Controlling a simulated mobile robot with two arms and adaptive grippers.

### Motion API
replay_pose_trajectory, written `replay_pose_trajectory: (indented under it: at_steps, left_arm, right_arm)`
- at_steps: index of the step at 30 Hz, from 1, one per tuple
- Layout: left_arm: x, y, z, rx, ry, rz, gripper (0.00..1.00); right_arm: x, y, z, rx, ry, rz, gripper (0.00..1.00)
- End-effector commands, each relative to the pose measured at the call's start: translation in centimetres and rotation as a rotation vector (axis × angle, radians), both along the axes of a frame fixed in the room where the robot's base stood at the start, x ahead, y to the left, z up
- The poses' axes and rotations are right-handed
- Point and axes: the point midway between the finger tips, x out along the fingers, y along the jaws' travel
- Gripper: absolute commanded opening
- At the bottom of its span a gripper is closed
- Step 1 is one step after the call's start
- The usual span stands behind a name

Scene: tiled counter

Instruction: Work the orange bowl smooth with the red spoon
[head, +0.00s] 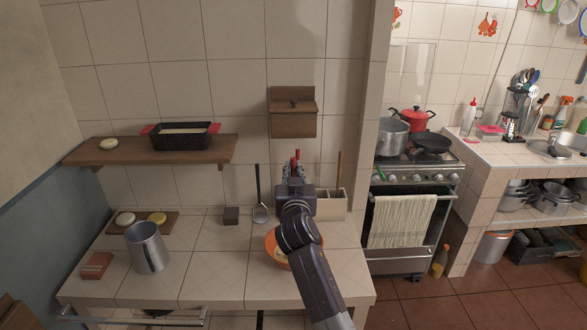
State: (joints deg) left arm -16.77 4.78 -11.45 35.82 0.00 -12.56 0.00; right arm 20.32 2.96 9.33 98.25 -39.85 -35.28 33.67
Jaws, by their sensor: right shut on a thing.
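The orange bowl (271,247) sits on the tiled counter near its front edge, mostly hidden behind my right arm. Only its left part and some rim show, so its contents are hard to tell. My right gripper (294,170) is raised behind the bowl, near the tiled wall in the picture. It is shut on the red spoon (297,154), of which only a short red piece shows above the fingers. The rest of the spoon is hidden by the gripper. My left gripper is not in view.
A utensil box (331,205) with a wooden handle stands right of the gripper; a ladle (259,208) leans left of it. A dark block (231,216), metal pitcher (147,247) and brown brick-like block (96,266) stand further left. Bare counter (205,262) lies between pitcher and bowl.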

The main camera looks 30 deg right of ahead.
Motion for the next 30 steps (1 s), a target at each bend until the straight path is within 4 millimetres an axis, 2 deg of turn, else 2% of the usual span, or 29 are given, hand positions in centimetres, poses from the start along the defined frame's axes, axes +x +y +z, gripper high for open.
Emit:
replay_pose_trajectory:
  at_steps: [3, 15, 30]
  left_arm:
    - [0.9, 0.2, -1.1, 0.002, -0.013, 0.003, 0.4]
    - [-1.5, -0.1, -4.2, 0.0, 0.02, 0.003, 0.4]
    - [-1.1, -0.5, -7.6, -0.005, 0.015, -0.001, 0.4]
  right_arm:
    - [0.0, 0.0, -1.3, 0.0, 0.0, 0.0, 0.0]
    - [0.0, 0.0, -4.6, 0.001, -0.001, -0.001, 0.0]
    - [0.0, 0.0, -8.2, 0.001, -0.001, 0.0, 0.0]
